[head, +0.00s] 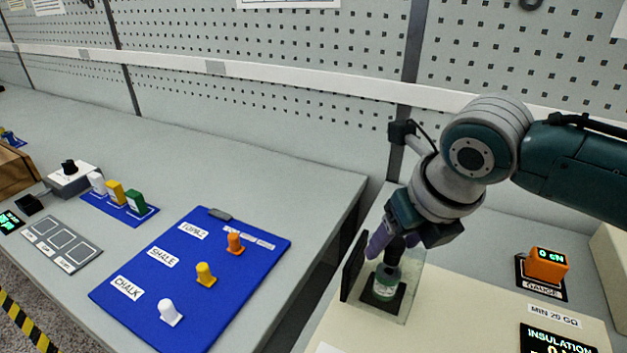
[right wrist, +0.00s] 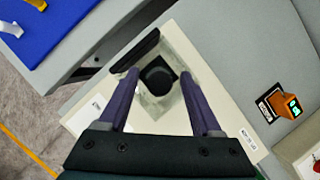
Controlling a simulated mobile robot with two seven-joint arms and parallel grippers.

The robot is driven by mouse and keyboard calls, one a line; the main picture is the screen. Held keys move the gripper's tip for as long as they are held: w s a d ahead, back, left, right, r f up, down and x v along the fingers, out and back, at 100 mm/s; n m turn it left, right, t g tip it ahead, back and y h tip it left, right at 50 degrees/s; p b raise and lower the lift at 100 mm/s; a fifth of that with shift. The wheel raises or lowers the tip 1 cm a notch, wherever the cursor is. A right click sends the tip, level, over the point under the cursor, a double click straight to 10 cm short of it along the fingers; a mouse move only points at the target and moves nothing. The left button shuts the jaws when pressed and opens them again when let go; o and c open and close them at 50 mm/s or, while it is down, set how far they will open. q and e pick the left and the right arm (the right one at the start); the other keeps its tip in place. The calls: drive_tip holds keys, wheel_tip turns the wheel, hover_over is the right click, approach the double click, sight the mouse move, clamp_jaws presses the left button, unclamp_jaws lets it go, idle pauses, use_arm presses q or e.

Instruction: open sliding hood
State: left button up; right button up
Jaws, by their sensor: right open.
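A clear hood (head: 414,289) stands on the cream bench top, with a dark upright plate (head: 353,266) at its left side. A green spindle (head: 386,281) with a pale label stands on a black square pad beside the hood's clear wall. My right gripper (head: 392,248) points down over the spindle, its purple fingers apart. In the right wrist view the open fingers (right wrist: 158,75) lie either side of the spindle's dark round top (right wrist: 157,79). The dark plate (right wrist: 134,50) is near the left fingertip; I cannot tell whether they touch. My left gripper is out of view.
An orange gauge (head: 547,264) and an insulation display (head: 556,341) are to the right. A blue mat (head: 190,275) with white, yellow and orange pieces lies on the left table. A gap separates the two benches. A pegboard wall stands behind.

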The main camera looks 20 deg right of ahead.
clamp_jaws()
idle(0.6)
idle(0.9)
